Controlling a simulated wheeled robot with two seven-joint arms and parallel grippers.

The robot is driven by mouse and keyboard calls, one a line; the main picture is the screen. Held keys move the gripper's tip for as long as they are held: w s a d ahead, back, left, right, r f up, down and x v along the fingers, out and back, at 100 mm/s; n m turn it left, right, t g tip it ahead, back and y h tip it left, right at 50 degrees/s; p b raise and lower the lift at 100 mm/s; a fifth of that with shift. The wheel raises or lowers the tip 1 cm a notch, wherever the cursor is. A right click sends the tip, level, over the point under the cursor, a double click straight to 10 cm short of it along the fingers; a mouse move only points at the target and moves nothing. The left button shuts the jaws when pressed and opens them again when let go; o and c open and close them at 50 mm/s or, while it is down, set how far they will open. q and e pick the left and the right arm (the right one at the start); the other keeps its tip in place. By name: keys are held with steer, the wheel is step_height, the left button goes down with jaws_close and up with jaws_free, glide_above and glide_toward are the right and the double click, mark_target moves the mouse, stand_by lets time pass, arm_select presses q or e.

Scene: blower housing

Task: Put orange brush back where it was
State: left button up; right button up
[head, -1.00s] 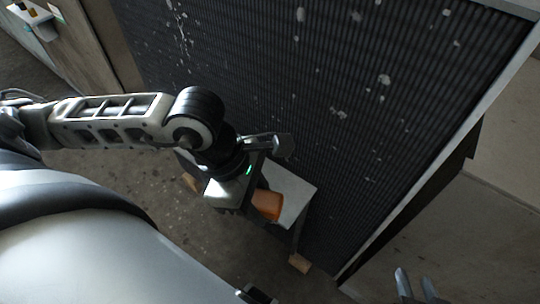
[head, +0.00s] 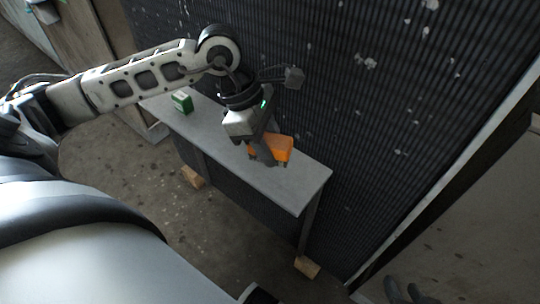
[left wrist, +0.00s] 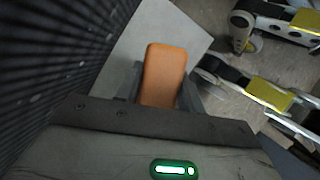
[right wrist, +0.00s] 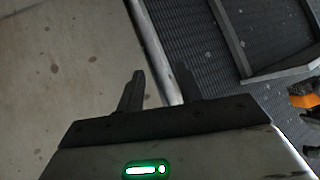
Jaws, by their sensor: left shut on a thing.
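The orange brush (head: 281,148) is in my left gripper (head: 266,150), over the right part of a narrow grey bench (head: 300,182). In the left wrist view the brush (left wrist: 164,74) sits between the two fingers, its flat orange face toward the camera and the grey bench top beyond it. I cannot tell whether its underside touches the bench. My right gripper (head: 405,292) is low at the right of the head view, over the floor. In the right wrist view its fingers (right wrist: 160,92) are apart with nothing between them.
A green and white box (head: 181,102) stands on the left part of the bench. A dark ribbed panel (head: 400,120) rises directly behind the bench. Wooden blocks (head: 306,267) are at the bench legs. The bench's right end is clear.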

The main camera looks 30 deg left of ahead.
arm_select(q)
steer(key=shift+w+a+f, duration=0.15)
steer(key=shift+w+f, duration=0.1)
steer(key=shift+f, duration=0.15)
step_height(320, 180, down, 3)
steer(key=shift+w+r+b, duration=0.1)
steer(key=shift+b, duration=0.9)
steer(key=shift+f, duration=0.25)
steer(key=shift+r, duration=0.1)
steer(key=shift+f, duration=0.2)
steer(key=o, duration=0.9)
steer(key=shift+r, duration=0.1)
arm_select(e)
steer(key=shift+w+a+r+t+y, duration=0.15)
steer(key=shift+w+a+t+y, duration=0.15)
steer(key=shift+w+a+t, duration=0.1)
